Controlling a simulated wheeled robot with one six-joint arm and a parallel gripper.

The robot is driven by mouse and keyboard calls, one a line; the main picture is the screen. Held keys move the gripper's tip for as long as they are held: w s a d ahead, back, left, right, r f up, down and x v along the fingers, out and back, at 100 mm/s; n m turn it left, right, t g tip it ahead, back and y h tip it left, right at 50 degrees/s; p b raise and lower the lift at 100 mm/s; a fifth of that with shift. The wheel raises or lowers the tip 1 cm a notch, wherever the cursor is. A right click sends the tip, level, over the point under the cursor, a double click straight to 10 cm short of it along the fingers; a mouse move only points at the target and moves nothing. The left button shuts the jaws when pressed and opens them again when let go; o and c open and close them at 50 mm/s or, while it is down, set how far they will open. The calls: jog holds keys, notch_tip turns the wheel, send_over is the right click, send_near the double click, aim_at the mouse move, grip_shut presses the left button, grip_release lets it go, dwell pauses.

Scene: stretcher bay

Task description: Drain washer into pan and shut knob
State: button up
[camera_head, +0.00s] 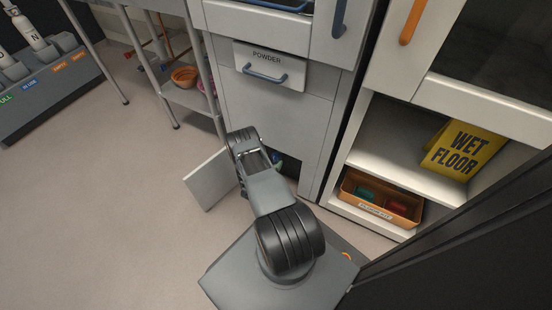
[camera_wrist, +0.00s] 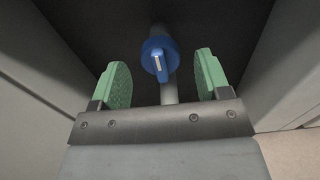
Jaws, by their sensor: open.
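The washer (camera_head: 270,115) is a pale cabinet front with a POWDER drawer. A square flap (camera_head: 210,180) stands open at its lower left, and my arm reaches into the dark opening there. In the wrist view, a blue knob (camera_wrist: 158,58) with a white mark sits inside the recess, above a short grey pipe (camera_wrist: 168,94). My gripper (camera_wrist: 163,82) is open, its green fingers apart on either side of the knob and pipe, touching neither as far as I see. In the head view my arm hides most of the gripper. No pan shows under the pipe.
An orange-brown bowl (camera_head: 185,76) sits on a metal rack at the upper left; I cannot tell if it is the pan. An orange bin (camera_head: 352,187) and a yellow WET FLOOR sign (camera_head: 462,150) are in the right shelving. Floor at left is clear.

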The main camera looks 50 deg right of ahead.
aim_at(274, 160)
jog(key=shift+b+x, duration=0.4)
jog(key=shift+x, duration=1.5)
jog(key=shift+c, duration=0.4)
jog(key=c, duration=0.8)
